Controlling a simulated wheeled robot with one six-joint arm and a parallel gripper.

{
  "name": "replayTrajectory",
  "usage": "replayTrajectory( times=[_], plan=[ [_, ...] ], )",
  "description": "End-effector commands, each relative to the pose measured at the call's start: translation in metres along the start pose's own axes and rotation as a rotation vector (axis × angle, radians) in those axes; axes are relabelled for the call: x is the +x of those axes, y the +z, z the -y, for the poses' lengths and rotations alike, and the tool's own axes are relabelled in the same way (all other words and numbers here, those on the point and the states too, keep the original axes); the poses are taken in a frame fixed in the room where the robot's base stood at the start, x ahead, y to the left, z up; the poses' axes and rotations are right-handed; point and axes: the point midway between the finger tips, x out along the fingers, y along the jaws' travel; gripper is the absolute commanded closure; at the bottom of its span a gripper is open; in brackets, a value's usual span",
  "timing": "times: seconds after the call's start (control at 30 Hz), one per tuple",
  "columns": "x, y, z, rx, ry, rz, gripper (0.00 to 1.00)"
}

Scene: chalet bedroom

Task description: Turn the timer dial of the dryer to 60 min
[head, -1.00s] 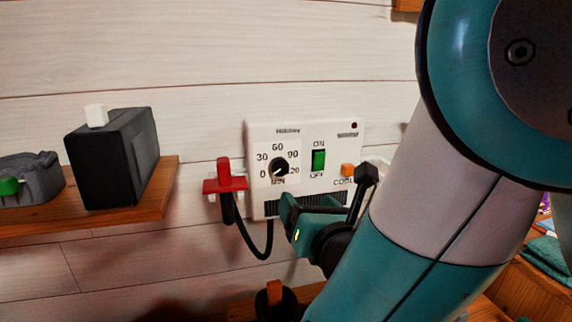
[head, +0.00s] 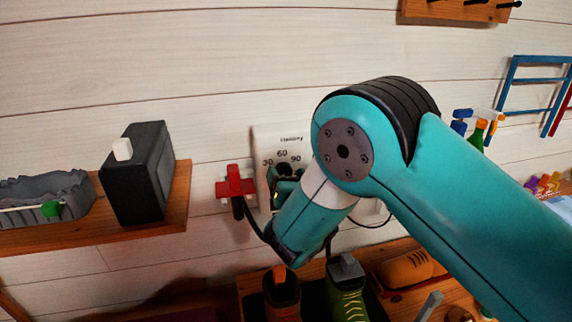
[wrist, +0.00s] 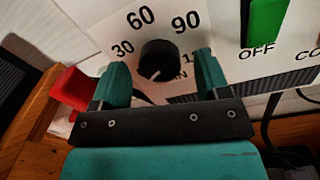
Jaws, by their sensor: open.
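The dryer's white panel (head: 266,137) is on the wall, and my arm hides its right side in the head view. Its black timer dial (wrist: 158,58) sits among the printed 30, 60, 90 and a partly covered 120. The dial's white mark points down and slightly left in the wrist view, away from the 60 above it. The 0 is hidden behind the left finger there. My gripper (wrist: 161,68) is open, with one finger on each side of the dial and gaps between. In the head view, my gripper (head: 285,182) is in front of the panel, mostly hidden.
A green ON/OFF switch (wrist: 268,20) is right of the dial. A red holder (head: 235,184) with a black cord is close on the panel's left. A shelf (head: 180,205) bears a black box (head: 140,178). Shoes (head: 347,295) stand below.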

Motion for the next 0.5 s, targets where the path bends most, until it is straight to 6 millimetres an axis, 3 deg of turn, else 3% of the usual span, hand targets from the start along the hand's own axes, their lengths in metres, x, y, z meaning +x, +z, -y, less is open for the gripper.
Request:
replayTrajectory(
  times=[0.37,0.5],
  plan=[
    [0.0059,-0.0006,-0.0003,0.001,0.001,0.0,0.31],
    [0.0058,-0.0004,-0.0003,0.001,0.001,0.0,0.63]
  ],
)
